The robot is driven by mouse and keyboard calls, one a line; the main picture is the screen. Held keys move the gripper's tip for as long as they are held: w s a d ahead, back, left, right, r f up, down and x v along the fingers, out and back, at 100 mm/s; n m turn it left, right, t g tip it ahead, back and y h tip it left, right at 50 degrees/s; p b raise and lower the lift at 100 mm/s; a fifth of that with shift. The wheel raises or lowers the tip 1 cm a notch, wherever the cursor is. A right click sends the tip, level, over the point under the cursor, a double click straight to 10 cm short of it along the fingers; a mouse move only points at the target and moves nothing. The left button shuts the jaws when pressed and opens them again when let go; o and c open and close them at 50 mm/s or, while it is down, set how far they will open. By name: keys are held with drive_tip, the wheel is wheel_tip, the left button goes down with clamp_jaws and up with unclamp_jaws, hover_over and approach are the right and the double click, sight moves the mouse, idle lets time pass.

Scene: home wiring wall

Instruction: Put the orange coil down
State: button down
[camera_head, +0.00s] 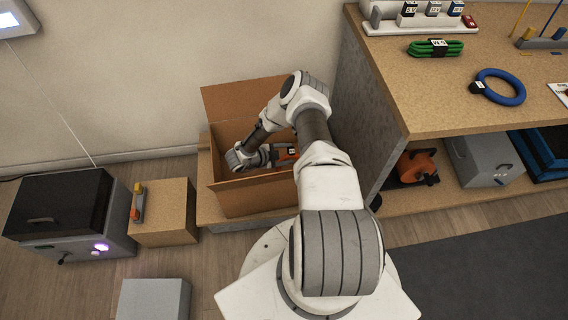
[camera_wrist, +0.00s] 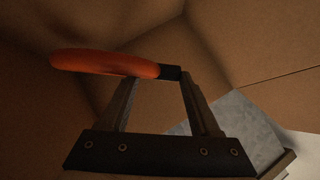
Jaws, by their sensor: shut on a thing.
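The orange coil (camera_head: 285,156) is inside the walls of an open cardboard box (camera_head: 252,197), partly hidden by my arm. In the wrist view the coil (camera_wrist: 105,63) shows edge-on as an orange band with a black tag at its right end. My gripper (camera_head: 272,155) reaches down into the box and is shut on the coil. In the wrist view the fingertips (camera_wrist: 160,78) are at the tag end, and brown box walls surround the coil. I cannot tell whether the coil touches the box floor.
The workbench (camera_head: 430,110) on the right bears a green coil (camera_head: 436,48) and a blue coil (camera_head: 500,87). An orange reel (camera_head: 415,167) and a grey case (camera_head: 485,160) sit on its lower shelf. A black-lidded unit (camera_head: 65,205) and a small wooden block (camera_head: 165,215) stand left.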

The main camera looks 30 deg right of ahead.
drive_tip(key=shift+f+b, duration=0.85)
drive_tip(key=shift+f, duration=1.05)
drive_tip(key=shift+f, duration=0.15)
drive_tip(key=shift+c, duration=0.6)
unclamp_jaws()
drive_tip(key=shift+r, duration=0.2)
drive_tip(key=p+v, duration=0.3)
drive_tip(key=v, duration=0.4)
drive_tip(key=shift+a, duration=0.25)
